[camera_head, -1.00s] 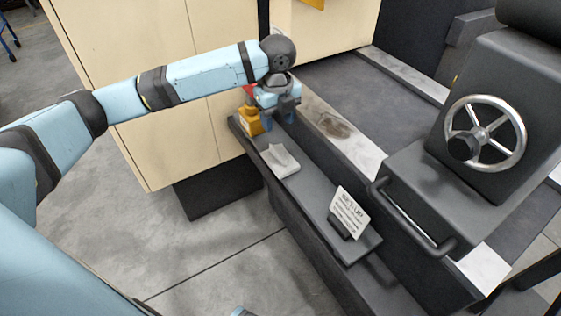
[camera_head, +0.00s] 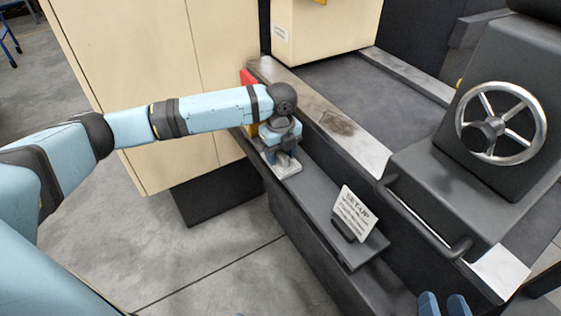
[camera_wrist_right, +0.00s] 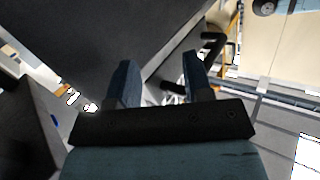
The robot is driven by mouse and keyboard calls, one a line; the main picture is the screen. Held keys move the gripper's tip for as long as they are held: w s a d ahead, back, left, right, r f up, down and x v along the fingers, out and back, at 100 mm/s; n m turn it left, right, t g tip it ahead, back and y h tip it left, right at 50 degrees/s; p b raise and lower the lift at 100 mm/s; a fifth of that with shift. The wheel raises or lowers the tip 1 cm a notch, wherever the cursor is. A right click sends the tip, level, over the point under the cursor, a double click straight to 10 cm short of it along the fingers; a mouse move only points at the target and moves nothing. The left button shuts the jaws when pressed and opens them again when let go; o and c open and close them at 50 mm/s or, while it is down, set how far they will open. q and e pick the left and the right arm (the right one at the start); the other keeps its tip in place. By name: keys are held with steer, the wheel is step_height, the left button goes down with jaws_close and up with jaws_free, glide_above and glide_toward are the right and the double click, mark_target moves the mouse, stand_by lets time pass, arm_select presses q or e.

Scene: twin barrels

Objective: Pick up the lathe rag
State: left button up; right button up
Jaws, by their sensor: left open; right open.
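The lathe rag (camera_head: 287,168) is a pale grey-white folded cloth lying on the narrow dark ledge at the front of the lathe. My left gripper (camera_head: 283,163) is directly over it, pointing down, and covers most of it. Its jaws are open; whether they touch the cloth cannot be made out. My right gripper (camera_head: 443,305) shows only as two blue fingertips at the bottom edge of the head view. In the right wrist view its open jaws (camera_wrist_right: 158,80) have nothing between them.
The dark ledge (camera_head: 318,191) carries a white SET-UP card (camera_head: 354,213) right of the rag. A yellow and red object (camera_head: 250,128) is partly hidden behind my left arm. A handwheel (camera_head: 502,123) and black handle bar (camera_head: 425,222) stand at right. Beige cabinets are behind.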

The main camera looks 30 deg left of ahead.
arm_select(q)
steer(key=shift+c, duration=0.2)
jaws_close()
steer(key=shift+r, duration=0.1)
steer(key=shift+r, duration=0.3)
arm_select(e)
steer(key=d+f+g+h+p, duration=0.1)
steer(key=f, duration=0.1)
steer(key=s+d+f+g+p, duration=0.1)
steer(key=f+p, duration=0.1)
steer(key=s+d+f+g+h+p, duration=0.1)
steer(key=f, duration=0.1)
steer(key=shift+s+d+f+g+h, duration=0.1)
steer(key=shift+s+g+h, duration=0.1)
steer(key=shift+g+h, duration=0.1)
arm_select(q)
step_height(320, 180, up, 19)
steer(key=p, duration=0.1)
steer(key=shift+r+p, duration=0.15)
steer(key=shift+p, duration=0.2)
arm_select(e)
steer(key=shift+d+f, duration=0.15)
steer(key=shift+f, duration=0.05)
arm_select(q)
steer(key=c, duration=0.9)
jaws_free()
